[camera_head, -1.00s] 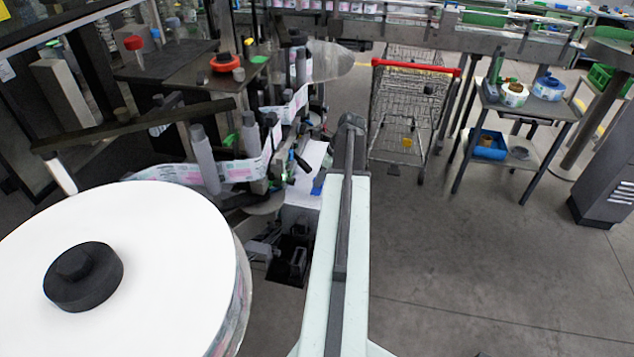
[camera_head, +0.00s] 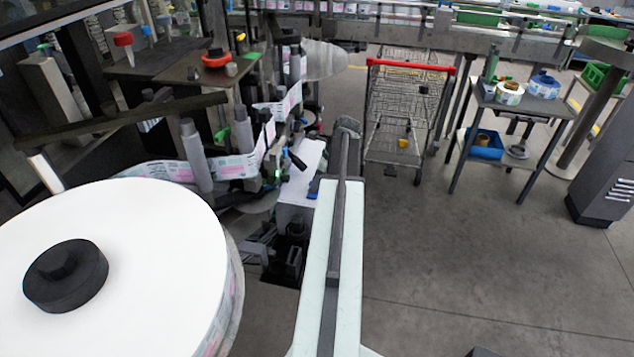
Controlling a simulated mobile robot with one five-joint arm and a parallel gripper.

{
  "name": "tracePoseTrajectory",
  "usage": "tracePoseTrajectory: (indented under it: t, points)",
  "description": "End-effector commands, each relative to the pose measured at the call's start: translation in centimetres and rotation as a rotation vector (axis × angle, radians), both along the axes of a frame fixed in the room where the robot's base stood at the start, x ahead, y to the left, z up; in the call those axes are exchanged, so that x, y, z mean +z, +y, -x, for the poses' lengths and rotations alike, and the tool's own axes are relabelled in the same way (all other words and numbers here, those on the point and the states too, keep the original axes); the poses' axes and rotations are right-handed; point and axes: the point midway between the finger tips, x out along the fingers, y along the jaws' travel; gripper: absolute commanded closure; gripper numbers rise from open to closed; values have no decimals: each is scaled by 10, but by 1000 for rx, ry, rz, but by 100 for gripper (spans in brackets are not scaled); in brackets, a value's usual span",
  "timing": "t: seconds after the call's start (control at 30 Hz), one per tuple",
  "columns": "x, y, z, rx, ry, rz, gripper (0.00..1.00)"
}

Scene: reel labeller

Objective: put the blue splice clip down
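A small blue piece (camera_head: 313,190), which looks like the blue splice clip, shows at the edge of a white plate (camera_head: 300,178) on the labeller, just left of the pale beam. It is too small to tell whether it lies on the plate or is held there. I cannot make out my gripper in this view. The pale beam hides whatever is behind it.
A large white-topped label reel (camera_head: 150,250) with a black hub fills the lower left. The pale beam (camera_head: 318,270) stands in the centre. A wire cart (camera_head: 400,110) and a side table (camera_head: 525,105) stand behind.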

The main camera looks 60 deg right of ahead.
Motion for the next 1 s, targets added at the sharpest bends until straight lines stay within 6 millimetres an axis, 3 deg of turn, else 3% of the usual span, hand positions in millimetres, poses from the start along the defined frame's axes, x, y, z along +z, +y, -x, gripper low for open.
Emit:
tracePoseTrajectory:
  t: [0.37, 0.8, 1.0]
  points:
    - [12, -1, 3, -2, 0, 0, 61]
    - [100, -12, 35, -3, 0, 0, 61]
    - [117, -15, 45, -3, 0, 0, 61]
